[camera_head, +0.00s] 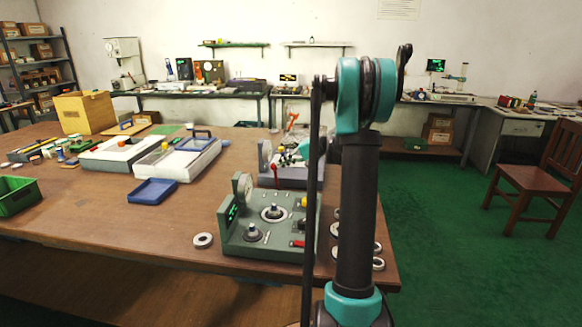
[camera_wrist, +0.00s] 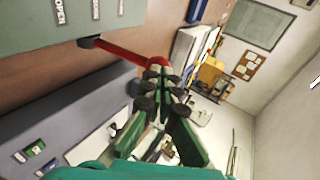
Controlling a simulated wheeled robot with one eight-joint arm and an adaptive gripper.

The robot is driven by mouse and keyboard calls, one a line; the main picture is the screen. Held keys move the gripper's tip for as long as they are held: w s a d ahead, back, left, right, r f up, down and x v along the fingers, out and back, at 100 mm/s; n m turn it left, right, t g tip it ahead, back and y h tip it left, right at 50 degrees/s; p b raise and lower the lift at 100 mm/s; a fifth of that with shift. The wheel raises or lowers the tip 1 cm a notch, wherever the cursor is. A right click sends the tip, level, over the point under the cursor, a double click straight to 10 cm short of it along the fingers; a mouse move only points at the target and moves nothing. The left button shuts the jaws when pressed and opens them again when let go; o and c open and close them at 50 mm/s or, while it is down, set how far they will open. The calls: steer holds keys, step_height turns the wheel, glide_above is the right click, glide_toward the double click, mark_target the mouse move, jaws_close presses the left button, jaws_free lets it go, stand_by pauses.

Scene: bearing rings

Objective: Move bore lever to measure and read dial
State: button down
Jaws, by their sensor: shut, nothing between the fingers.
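A green bench gauge (camera_head: 262,248) stands on the table, with a round dial (camera_head: 243,187) and a green lit display at its left. A bearing ring (camera_head: 273,213) sits around a post on it. A red lever (camera_head: 298,243) shows at its front right. In the wrist view a red lever (camera_wrist: 122,53) reaches from a labelled grey-green panel (camera_wrist: 60,22); its rounded end is close by my gripper (camera_wrist: 165,78). My gripper is shut with nothing between its fingers. Whether it touches the lever, I cannot tell. The arm hides part of the gauge in the head view.
A loose ring (camera_head: 203,240) lies to the left, and several rings lie right behind the arm. A blue tray (camera_head: 152,191) and a green bin (camera_head: 18,195) are farther left. The table's front left is clear.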

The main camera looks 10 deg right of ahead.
steer(key=a+h, duration=0.1)
steer(key=w+a+g, duration=0.1)
steer(key=shift+a+r+h, duration=0.1)
steer(key=shift+a+h, duration=0.25)
steer(key=shift+h, duration=0.05)
steer(key=shift+w+a, duration=0.35)
steer(key=shift+a, duration=0.35)
steer(key=shift+s+d+r, duration=0.1)
steer(key=shift+d+r, duration=0.05)
steer(key=shift+r, duration=0.05)
steer(key=v, duration=1.3)
steer(key=shift+r, duration=0.4)
stand_by(0.5)
